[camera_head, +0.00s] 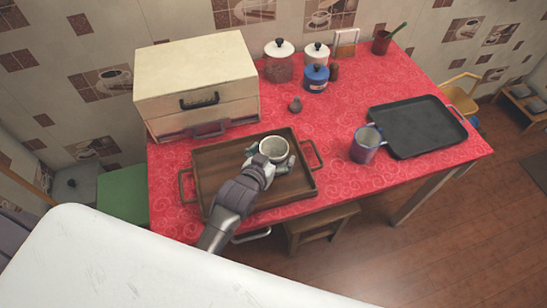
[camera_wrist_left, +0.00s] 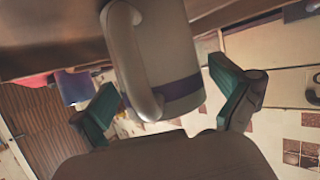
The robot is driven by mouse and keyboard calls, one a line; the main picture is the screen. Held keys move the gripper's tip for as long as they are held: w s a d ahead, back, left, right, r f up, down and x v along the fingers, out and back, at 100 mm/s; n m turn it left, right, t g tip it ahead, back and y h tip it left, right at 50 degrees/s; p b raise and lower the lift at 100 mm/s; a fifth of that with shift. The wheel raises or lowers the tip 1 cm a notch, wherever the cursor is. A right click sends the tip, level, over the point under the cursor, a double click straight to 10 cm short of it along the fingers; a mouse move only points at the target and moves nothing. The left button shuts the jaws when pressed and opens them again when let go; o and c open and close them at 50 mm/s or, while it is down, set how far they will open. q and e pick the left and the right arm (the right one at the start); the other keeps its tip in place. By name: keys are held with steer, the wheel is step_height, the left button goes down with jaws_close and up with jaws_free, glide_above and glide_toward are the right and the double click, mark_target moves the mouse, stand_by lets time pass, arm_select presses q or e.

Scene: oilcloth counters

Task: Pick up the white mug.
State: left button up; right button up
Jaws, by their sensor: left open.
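The white mug (camera_head: 273,149) stands on the brown wooden tray (camera_head: 212,160) on the red table. My left gripper (camera_head: 270,160) is at the mug, with its fingers on either side of it. In the left wrist view the mug (camera_wrist_left: 172,65) shows large, pale with a dark band and a handle towards the left finger. There the gripper (camera_wrist_left: 165,82) is open, its green-padded fingers spread, with a gap visible on each side of the mug. My right gripper is not in view.
A purple-grey mug (camera_head: 364,146) stands right of the tray, beside a black tray (camera_head: 418,126). A cream drawer box (camera_head: 196,80) stands behind the tray. Several lidded jars, including a blue one (camera_head: 315,79), stand at the back. Red tabletop (camera_head: 338,110) is free between them.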

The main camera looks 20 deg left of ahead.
arm_select(q)
steer(key=shift+w+f, duration=0.1)
steer(key=shift+w, duration=0.1)
steer(key=shift+s, duration=0.1)
steer(key=shift+c, duration=1.2)
steer(key=c, duration=1)
steer(key=shift+c, duration=0.5)
steer(key=shift+r, duration=0.2)
